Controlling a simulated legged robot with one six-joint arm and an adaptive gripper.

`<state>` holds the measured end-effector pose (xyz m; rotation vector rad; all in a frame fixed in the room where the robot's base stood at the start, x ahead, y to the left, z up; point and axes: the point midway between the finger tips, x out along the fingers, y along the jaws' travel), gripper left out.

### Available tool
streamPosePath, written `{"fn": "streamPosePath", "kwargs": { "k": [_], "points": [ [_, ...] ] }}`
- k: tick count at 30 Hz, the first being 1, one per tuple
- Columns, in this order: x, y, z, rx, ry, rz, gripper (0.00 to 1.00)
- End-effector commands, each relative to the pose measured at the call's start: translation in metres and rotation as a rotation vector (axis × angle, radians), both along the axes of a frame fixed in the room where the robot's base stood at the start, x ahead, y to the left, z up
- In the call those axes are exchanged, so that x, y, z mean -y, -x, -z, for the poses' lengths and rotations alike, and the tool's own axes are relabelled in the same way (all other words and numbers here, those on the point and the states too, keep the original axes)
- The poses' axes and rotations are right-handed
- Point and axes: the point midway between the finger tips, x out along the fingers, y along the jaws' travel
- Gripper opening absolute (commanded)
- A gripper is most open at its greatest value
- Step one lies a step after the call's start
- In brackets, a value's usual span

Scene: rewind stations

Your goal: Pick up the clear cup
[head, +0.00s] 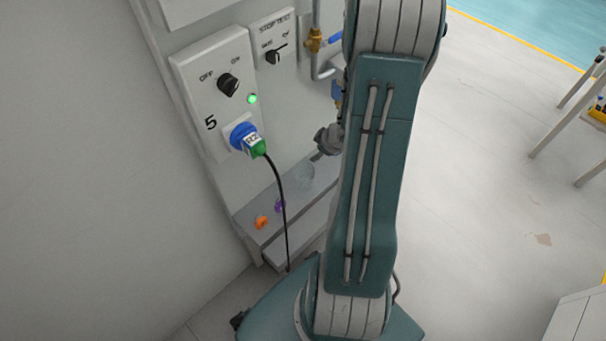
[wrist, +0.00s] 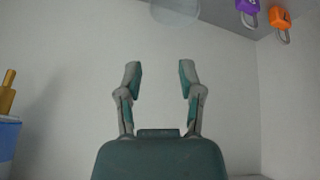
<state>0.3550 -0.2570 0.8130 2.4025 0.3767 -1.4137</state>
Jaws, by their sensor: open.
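The clear cup (head: 304,176) is a faint see-through shape on the grey ledge of the wall station in the head view, just left of my arm. In the wrist view the clear cup (wrist: 176,11) is at the top edge and partly cut off. My gripper (wrist: 160,80) is open, with nothing between its two fingers. In the wrist view the cup lies beyond the fingertips, apart from them and slightly to the right. In the head view my arm hides part of the station.
A purple padlock (head: 280,206) and an orange padlock (head: 262,222) lie on the ledge left of the cup. A black cable hangs from the blue-and-green plug (head: 248,140) past the ledge. A switch panel (head: 217,88) and brass valve (head: 314,40) are above. Open floor lies right.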

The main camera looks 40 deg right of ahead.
Motion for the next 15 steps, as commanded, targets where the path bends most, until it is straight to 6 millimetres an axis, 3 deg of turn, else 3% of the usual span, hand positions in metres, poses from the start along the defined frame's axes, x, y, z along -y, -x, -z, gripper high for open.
{"fn": "streamPosePath", "kwargs": {
  "k": [3, 6, 15],
  "points": [
    [-0.012, 0.018, 0.026, -0.018, -0.099, -0.045, 0.48],
    [-0.018, 0.025, 0.035, -0.023, -0.142, -0.068, 0.48],
    [-0.027, 0.01, 0.07, -0.025, -0.157, -0.076, 0.48]
  ]
}}
